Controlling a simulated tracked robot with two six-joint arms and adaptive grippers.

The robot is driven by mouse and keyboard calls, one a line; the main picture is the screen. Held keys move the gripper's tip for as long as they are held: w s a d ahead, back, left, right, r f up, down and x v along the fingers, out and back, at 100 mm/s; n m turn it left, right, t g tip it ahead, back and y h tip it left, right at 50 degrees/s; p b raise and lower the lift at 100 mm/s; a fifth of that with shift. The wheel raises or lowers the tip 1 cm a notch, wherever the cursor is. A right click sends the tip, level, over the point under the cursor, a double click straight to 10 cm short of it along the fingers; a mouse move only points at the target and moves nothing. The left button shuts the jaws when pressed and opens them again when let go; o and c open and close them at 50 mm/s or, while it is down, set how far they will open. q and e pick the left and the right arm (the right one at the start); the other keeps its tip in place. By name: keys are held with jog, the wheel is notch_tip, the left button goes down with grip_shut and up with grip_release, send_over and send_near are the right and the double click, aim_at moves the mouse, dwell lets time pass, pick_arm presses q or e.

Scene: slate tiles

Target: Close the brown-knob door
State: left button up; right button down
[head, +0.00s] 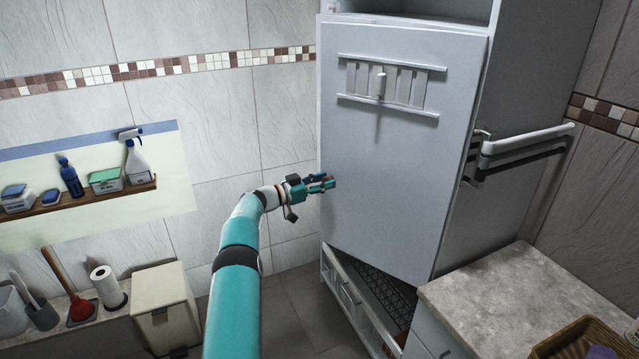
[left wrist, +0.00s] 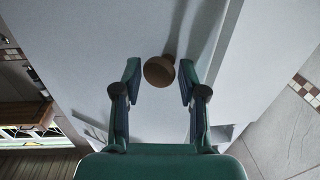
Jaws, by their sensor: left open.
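The white door (head: 400,150) is the large front panel of a tall white cabinet (head: 535,60). I cannot tell for sure how far it stands from the frame. My left gripper (head: 328,182) is at the door's left edge, about mid-height. The brown knob (left wrist: 159,71) shows in the left wrist view, round and on the pale door face. The left gripper (left wrist: 160,75) is open with one finger on each side of the knob, with gaps on both sides. In the head view the fingers mostly hide the knob. My right gripper is not in view.
A white rail (head: 525,138) sticks out on the cabinet's right side. Below the door is an open compartment with a dark mesh bottom (head: 375,290). A stone-topped counter (head: 520,295) stands at the lower right. A bin (head: 163,305) stands at the lower left.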

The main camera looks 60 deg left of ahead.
pick_arm(q)
jog(key=shift+s, duration=0.1)
jog(key=s, duration=1.2)
jog(key=shift+a, duration=0.15)
jog(key=shift+w, duration=0.1)
